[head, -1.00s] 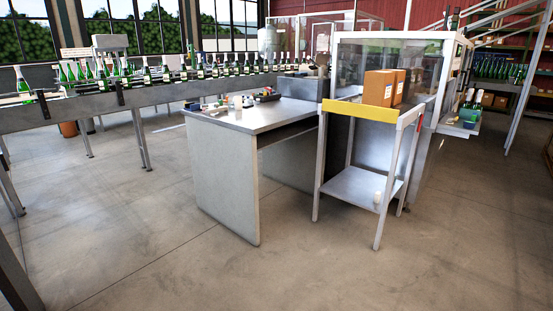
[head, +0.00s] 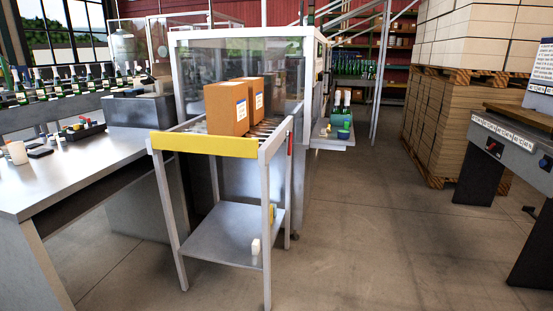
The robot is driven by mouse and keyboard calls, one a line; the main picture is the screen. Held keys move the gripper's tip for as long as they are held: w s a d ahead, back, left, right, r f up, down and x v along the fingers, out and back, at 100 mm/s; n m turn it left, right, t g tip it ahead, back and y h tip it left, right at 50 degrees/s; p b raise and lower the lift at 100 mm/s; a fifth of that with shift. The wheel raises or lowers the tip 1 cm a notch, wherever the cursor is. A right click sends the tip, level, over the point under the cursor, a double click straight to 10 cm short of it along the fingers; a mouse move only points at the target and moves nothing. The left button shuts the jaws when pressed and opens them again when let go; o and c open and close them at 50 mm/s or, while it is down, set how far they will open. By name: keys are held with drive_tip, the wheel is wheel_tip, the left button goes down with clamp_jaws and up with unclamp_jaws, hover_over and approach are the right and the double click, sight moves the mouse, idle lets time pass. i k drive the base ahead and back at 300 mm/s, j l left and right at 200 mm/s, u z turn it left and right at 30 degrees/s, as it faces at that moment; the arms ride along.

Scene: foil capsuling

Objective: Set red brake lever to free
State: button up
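A small red lever (head: 290,143) shows at the right side of the stand with the yellow front bar (head: 203,144), near the top of its right-hand post. It looks roughly upright, but it is too small to read its setting. Two brown cardboard boxes (head: 227,108) sit on the rollers at the top of this stand. My gripper is not in view.
A grey worktable (head: 75,175) with small items is on the left. A clear-walled machine (head: 245,60) stands behind the stand. Stacked pallets (head: 455,120) and a dark-legged bench (head: 515,117) are on the right. The floor (head: 390,240) between stand and bench is clear.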

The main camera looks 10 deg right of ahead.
sight(289, 134)
drive_tip(key=i+l+u, duration=0.3)
drive_tip(key=i+l, duration=1.25)
drive_tip(key=i, duration=0.4)
drive_tip(key=i+l+u, duration=0.15)
drive_tip(key=i, duration=0.4)
drive_tip(key=i+l, duration=0.2)
drive_tip(key=i, duration=0.3)
drive_tip(key=u, duration=0.05)
